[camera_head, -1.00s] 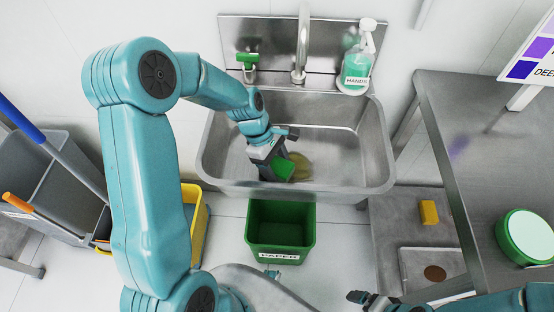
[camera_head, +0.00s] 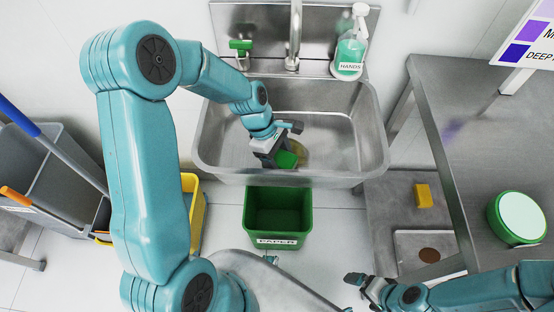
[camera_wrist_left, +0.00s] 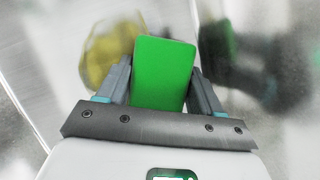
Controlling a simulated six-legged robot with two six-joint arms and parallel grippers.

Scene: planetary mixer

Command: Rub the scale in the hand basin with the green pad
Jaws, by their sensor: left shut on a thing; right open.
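The steel hand basin (camera_head: 340,140) is on the back wall. A yellowish scale patch (camera_head: 301,152) lies on its floor; it also shows in the left wrist view (camera_wrist_left: 97,60), partly hidden by the pad and a finger. My left gripper (camera_head: 280,157) is inside the basin, shut on the green pad (camera_head: 287,159). In the left wrist view the pad (camera_wrist_left: 163,72) stands out between both fingers, beside and partly over the patch. I cannot tell whether it touches the basin floor. My right gripper (camera_head: 362,284) is open and empty, low in front of the side table.
A soap bottle (camera_head: 350,50) stands on the basin's back ledge at right, a tap (camera_head: 294,35) at the middle. A green paper bin (camera_head: 277,216) stands below the basin. A steel table (camera_head: 490,130) is at right, a mop bucket (camera_head: 55,180) at left.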

